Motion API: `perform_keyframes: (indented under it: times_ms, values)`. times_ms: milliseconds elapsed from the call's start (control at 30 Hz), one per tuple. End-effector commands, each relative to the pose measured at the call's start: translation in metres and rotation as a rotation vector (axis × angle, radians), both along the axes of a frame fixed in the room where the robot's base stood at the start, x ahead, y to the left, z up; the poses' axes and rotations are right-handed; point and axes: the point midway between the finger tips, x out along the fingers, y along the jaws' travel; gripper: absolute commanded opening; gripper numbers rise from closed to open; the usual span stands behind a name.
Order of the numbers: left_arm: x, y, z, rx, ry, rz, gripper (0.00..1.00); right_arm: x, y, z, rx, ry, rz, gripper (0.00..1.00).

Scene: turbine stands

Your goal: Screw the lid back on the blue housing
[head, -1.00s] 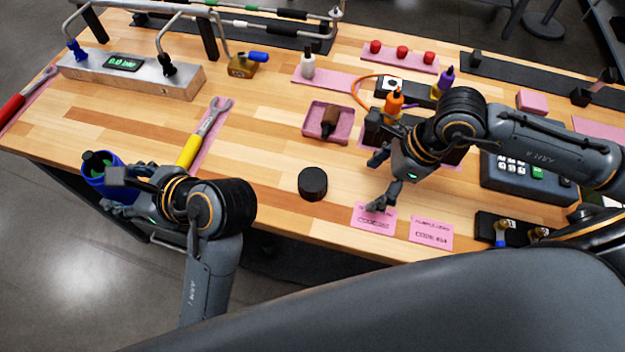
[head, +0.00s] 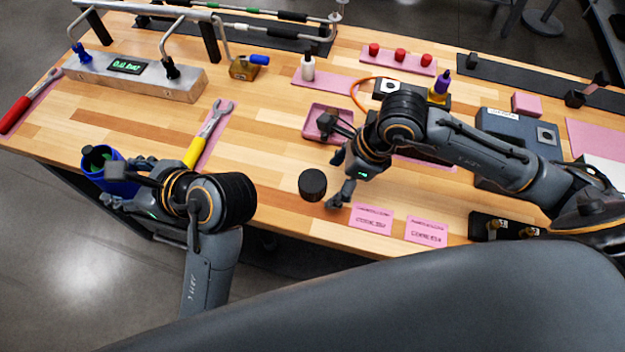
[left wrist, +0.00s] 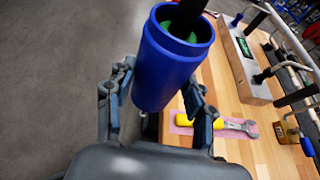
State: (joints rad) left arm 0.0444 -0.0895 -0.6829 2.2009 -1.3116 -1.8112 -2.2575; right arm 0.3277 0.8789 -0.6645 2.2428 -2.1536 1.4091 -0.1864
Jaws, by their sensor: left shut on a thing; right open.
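The blue housing (head: 122,187) is an open-topped cylinder at the left front edge of the bench. It also shows in the left wrist view (left wrist: 165,75), with something green and black inside its mouth. My left gripper (head: 112,188) is shut on the housing and holds it upright, tilted a little, near the edge. The black round lid (head: 312,184) stands on the bench at the front middle. My right gripper (head: 338,180) is open just to the right of the lid, with its fingers pointing toward it. I cannot tell whether a finger touches the lid.
A yellow wrench (head: 207,135) lies between the housing and the lid. A pink tray (head: 318,112) is behind the lid. Two pink labels (head: 371,216) lie to its right. A metal gauge block (head: 135,78) stands at the back left. The wood between wrench and lid is clear.

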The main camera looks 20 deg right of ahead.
Motion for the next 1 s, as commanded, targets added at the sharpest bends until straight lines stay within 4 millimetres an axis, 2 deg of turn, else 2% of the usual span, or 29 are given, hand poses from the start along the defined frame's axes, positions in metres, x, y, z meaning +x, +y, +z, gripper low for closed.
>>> perform_keyframes:
  times_ms: [167,467,667,967,1000]
  values:
    - [0.0,0.0,0.005,0.001,-0.004,0.0,0.01,0.002,0.006,0.002,0.002,0.0,0.001,0.83]
    - [0.0,0.0,0.021,0.001,-0.004,0.0,0.01,0.019,0.043,0.004,0.002,0.0,0.004,0.83]
    - [0.0,0.0,0.028,0.001,-0.004,0.0,0.01,0.021,0.045,-0.01,-0.002,0.001,0.001,0.83]
    - [0.0,0.0,0.027,0.001,-0.004,0.0,0.01,0.021,0.045,-0.011,-0.001,0.0,0.002,0.83]
    - [0.0,0.0,0.027,0.001,-0.004,0.0,0.01,0.021,0.045,-0.011,-0.001,0.0,0.002,0.79]
